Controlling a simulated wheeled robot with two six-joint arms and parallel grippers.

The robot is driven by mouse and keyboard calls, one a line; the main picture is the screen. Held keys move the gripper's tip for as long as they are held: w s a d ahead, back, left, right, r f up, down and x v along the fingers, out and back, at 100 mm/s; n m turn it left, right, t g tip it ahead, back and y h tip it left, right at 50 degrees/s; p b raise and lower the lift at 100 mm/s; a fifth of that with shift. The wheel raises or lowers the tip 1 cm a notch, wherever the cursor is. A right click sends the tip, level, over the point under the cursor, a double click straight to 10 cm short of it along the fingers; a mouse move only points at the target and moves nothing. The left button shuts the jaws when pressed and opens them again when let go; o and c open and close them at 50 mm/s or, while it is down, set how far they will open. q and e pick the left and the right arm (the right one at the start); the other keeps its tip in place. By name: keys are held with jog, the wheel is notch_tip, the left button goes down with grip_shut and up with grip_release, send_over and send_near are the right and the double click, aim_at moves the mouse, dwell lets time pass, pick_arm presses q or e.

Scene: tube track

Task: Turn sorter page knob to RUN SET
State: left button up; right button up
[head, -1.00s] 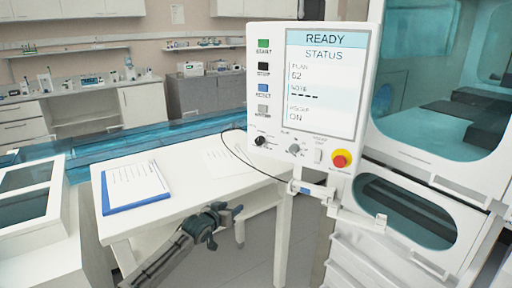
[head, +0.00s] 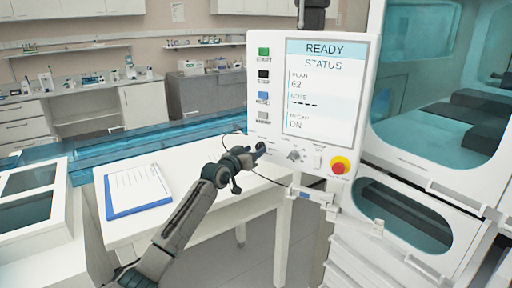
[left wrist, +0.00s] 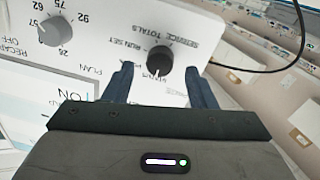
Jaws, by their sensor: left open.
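The sorter panel (head: 275,125) is white, and its screen (head: 318,95) reads READY and STATUS. In the left wrist view my left gripper (left wrist: 158,72) is open, with one finger on each side of the knob. I cannot tell whether they touch it. My right gripper is not in view.
A grey plan knob (left wrist: 54,31) with numbers sits beside the page knob. A red stop button (head: 340,166) is at the panel's lower right. A black cable (left wrist: 262,69) runs near the fingers. A blue clipboard (head: 140,209) lies on the white table (head: 185,218).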

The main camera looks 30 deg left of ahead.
pick_arm(q)
jog(key=shift+w+r, duration=0.1)
jog(key=shift+w, duration=0.9)
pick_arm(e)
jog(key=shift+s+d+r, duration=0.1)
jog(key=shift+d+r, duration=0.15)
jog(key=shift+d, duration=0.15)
pick_arm(q)
jog(key=c, duration=1)
jog(key=shift+o, duration=0.2)
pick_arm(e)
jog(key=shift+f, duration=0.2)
